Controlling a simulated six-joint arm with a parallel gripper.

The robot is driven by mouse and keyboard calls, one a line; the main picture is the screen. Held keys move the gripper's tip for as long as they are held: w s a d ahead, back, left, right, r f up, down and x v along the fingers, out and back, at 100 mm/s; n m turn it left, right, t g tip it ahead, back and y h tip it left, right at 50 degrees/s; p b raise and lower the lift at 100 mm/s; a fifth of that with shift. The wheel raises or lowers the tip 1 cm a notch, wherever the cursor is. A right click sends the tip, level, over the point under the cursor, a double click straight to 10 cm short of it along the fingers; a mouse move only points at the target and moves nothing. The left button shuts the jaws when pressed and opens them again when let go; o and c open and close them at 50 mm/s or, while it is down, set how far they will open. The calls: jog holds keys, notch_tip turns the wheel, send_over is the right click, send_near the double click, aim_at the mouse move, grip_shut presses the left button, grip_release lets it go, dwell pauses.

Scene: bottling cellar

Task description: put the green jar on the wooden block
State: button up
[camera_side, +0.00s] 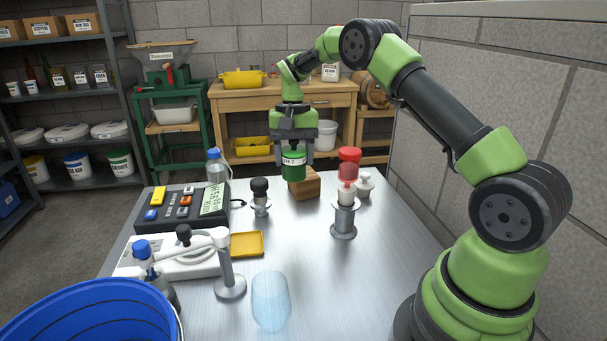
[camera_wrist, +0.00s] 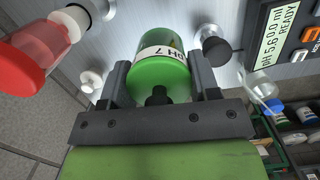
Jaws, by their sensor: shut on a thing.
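My gripper (camera_side: 293,148) points down and is shut on the green jar (camera_side: 293,165), which has a white label band. The jar hangs upright between the fingers. In the wrist view the green jar (camera_wrist: 160,78) fills the space between the two fingers of my gripper (camera_wrist: 158,80). The wooden block (camera_side: 309,186) stands on the metal table. In the side view the jar overlaps the block's upper left part and hides some of it. I cannot tell whether they touch. I cannot make out the block in the wrist view.
A red-topped bottle (camera_side: 348,163) on a metal stand is to the right, with a small white bottle (camera_side: 364,184) behind. A black-knobbed piece (camera_side: 260,193) and a pH meter (camera_side: 183,208) are left.

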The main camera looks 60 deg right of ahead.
jog(key=w+d+r+m+t, duration=0.2)
jog(key=d+m, duration=0.3)
jog(key=m, duration=0.7)
jog(key=m+h, duration=0.1)
jog(key=m, duration=1.7)
send_over(316, 177)
jog(key=f, duration=0.8)
jog(key=shift+s+a+f, duration=0.1)
jog(key=shift+s, duration=0.1)
jog(key=o, duration=1.3)
jog(key=shift+f, duration=0.15)
